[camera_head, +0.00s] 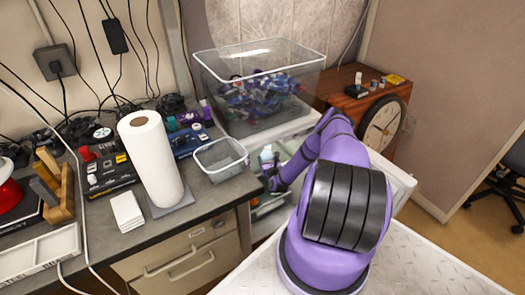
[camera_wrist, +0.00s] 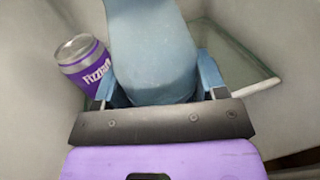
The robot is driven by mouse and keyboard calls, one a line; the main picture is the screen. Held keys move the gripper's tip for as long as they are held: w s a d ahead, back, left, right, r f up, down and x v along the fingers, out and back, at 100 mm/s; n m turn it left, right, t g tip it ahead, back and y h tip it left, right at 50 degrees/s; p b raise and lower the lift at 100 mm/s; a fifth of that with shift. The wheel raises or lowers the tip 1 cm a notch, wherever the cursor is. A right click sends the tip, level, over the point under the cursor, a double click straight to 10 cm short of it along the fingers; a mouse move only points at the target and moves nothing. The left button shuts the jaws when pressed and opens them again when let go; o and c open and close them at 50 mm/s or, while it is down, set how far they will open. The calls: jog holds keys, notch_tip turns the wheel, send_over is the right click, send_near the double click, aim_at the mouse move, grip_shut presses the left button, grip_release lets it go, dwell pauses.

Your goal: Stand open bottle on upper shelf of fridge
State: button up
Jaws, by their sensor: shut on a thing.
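My gripper (camera_wrist: 157,82) is shut on a pale blue bottle (camera_wrist: 150,45), with a blue finger on each side of it. The bottle's top is cut off in the wrist view, so I cannot tell whether it is open. In the head view my gripper (camera_head: 272,178) reaches into the front of the white fridge (camera_head: 290,128), and a pale bit of the bottle (camera_head: 266,155) shows beside it. A glass shelf (camera_wrist: 236,66) is at the right in the wrist view. I cannot tell whether the bottle touches a shelf.
A purple can (camera_wrist: 84,62) stands close left of the bottle inside the fridge. A clear bin (camera_head: 258,85) of cans sits on the fridge. The fridge door (camera_head: 398,185) is open at the right. A desk (camera_head: 205,203) with a paper roll (camera_head: 150,158) is at the left.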

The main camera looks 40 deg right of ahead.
jog(key=shift+f+x, duration=0.25)
jog(key=shift+x, duration=1.3)
jog(key=shift+f+x, duration=0.2)
jog(key=shift+x, duration=1.3)
jog(key=shift+f+x, duration=0.25)
jog(key=shift+x, duration=1.3)
jog(key=shift+f, duration=0.1)
jog(key=o, duration=1)
jog(key=v, duration=1.2)
